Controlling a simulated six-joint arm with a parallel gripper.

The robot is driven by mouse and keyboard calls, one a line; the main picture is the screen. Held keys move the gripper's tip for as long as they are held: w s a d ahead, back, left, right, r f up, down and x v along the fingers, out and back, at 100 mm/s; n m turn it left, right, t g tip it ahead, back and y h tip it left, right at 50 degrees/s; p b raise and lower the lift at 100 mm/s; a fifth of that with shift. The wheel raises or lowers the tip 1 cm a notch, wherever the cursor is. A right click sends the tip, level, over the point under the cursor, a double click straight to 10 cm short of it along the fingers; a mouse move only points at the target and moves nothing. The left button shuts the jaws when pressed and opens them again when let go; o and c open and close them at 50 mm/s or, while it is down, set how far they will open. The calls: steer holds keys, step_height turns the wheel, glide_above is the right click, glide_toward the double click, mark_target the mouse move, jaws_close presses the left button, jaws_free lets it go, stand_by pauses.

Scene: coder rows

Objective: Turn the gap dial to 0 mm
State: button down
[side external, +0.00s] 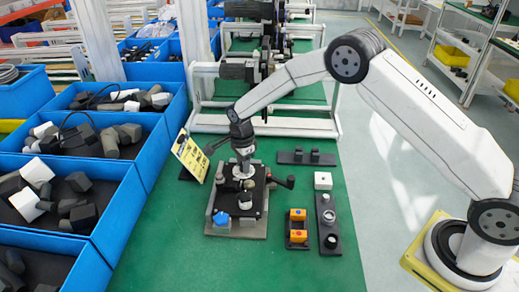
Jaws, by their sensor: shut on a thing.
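A fixture with a black top plate (262,196) on a grey base (236,232) stands on the green bench. My gripper (244,174) points down over the back part of this plate. It is shut on a small part there, which the jaws mostly hide; it seems to be the gap dial, but its scale and setting are too small to read. A black and white round part (245,201) stands in front of the jaws. A blue knob (221,218) sits at the fixture's front left corner. A dark handle (285,182) sticks out to the right.
A yellow sign (189,157) leans left of the fixture. Blue bins (127,213) line the left. The front bench is clear.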

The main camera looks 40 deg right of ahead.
steer(key=n, duration=0.5)
steer(key=shift+n, duration=0.3)
steer(key=n, duration=2.2)
steer(key=shift+n, duration=0.3)
steer(key=n, duration=0.9)
steer(key=shift+n, duration=0.3)
